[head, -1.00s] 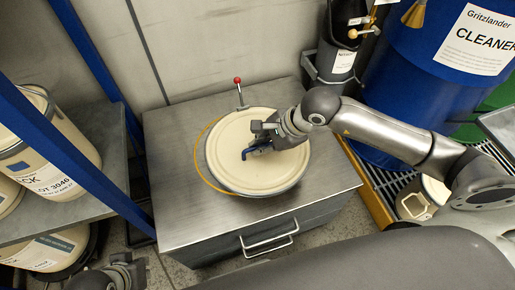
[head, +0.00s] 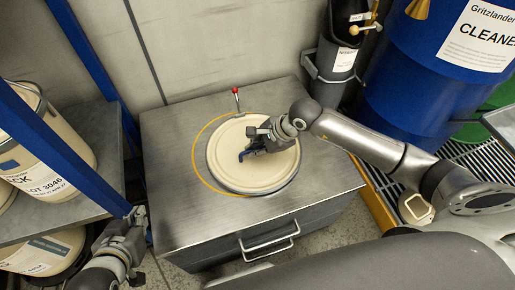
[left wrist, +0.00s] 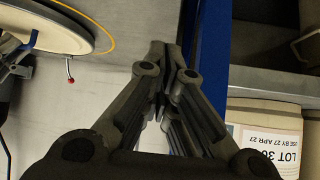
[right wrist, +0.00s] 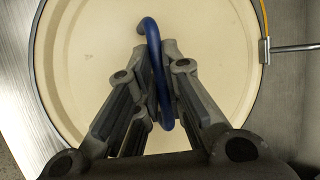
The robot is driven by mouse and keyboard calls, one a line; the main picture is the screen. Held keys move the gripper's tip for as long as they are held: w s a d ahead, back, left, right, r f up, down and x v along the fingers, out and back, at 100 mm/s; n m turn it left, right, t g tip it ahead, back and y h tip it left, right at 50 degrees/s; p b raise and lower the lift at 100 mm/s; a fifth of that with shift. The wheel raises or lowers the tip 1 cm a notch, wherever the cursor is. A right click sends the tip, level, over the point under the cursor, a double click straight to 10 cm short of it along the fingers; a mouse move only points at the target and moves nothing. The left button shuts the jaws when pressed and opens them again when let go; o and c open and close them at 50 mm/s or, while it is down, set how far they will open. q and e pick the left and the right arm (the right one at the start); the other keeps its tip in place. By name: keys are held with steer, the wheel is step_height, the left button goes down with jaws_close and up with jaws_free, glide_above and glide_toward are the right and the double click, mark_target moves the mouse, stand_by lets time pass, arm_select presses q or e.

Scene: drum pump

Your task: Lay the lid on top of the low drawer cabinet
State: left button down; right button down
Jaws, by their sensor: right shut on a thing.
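The lid (head: 225,160) is a cream disc with a grey rim, lying level over the top of the low drawer cabinet (head: 180,215). I cannot tell if it touches that top. My right gripper (head: 248,152) is shut on the blue handle (right wrist: 153,50) near the lid's middle; the lid also fills much of the right wrist view (right wrist: 90,50). A yellow ring (head: 196,150) shows beyond the lid's left edge, with a red-knobbed lever (head: 237,98) at its back. My left gripper (head: 138,212) is shut and empty beside the blue rack post, away from the lid.
A rack with a blue post (head: 85,65) and cream drums (head: 50,140) stands at left. A dark bin (head: 335,65) and a large blue drum (head: 425,80) stand behind right. The cabinet's right front top is clear. A wall closes the back.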

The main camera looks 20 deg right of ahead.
steer(key=c, duration=1.5)
jaws_free()
steer(key=shift+c, duration=0.2)
